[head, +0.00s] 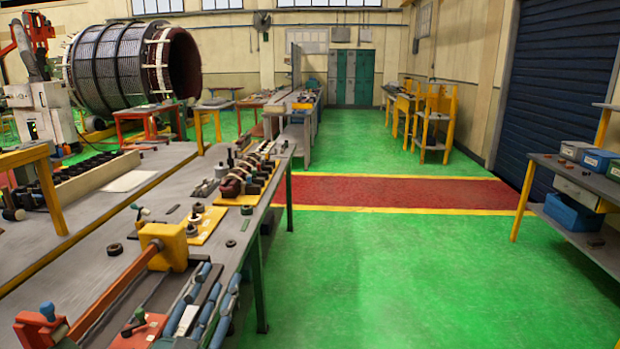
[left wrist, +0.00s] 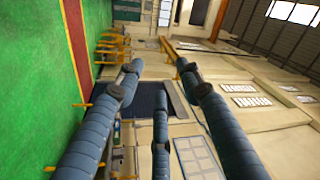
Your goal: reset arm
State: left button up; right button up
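My left gripper (head: 219,279) shows at the bottom of the head view, with blue-grey segmented fingers pointing forward, in front of the workbench's right edge. In the left wrist view its three fingers (left wrist: 161,82) are spread apart with nothing between them, and the room beyond appears turned on its side. I cannot tell its height above the bench. My right gripper is not in view.
A large stator (head: 112,68) stands behind. A shelf with blue boxes (head: 573,212) is at right. Green floor between is clear.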

pick_arm(q)
jog(key=s+a+f+n+g+y, duration=0.1)
jog(key=s+a+f+n+g, duration=0.15)
jog(key=f, duration=0.55)
jog(key=s+a+f+n+g+y, duration=0.15)
jog(key=s+f+g, duration=0.25)
jog(key=f, duration=0.4)
jog(key=s+a+f+n+g+y, duration=0.1)
jog(key=s+a+f+n+g, duration=0.15)
jog(key=f, duration=0.45)
jog(key=s+d+f+n+g+h, duration=0.15)
jog(key=s+f+g, duration=0.35)
jog(key=s, duration=0.5)
jog(key=s+d+f+n+g, duration=0.1)
jog(key=s+f+n+g, duration=0.15)
jog(key=s+f, duration=0.6)
jog(key=s+f+g, duration=0.1)
jog(key=s+f, duration=0.1)
jog(key=f, duration=1.1)
jog(key=s+f+g, duration=0.1)
jog(key=s+f, duration=0.1)
jog(key=f, duration=1.1)
jog(key=s+a+f+m, duration=0.1)
jog(key=s+a+f, duration=0.2)
jog(key=s+f, duration=1.1)
jog(key=shift+s+f+g, duration=0.35)
jog(key=shift+s+f, duration=0.05)
jog(key=shift+s, duration=0.5)
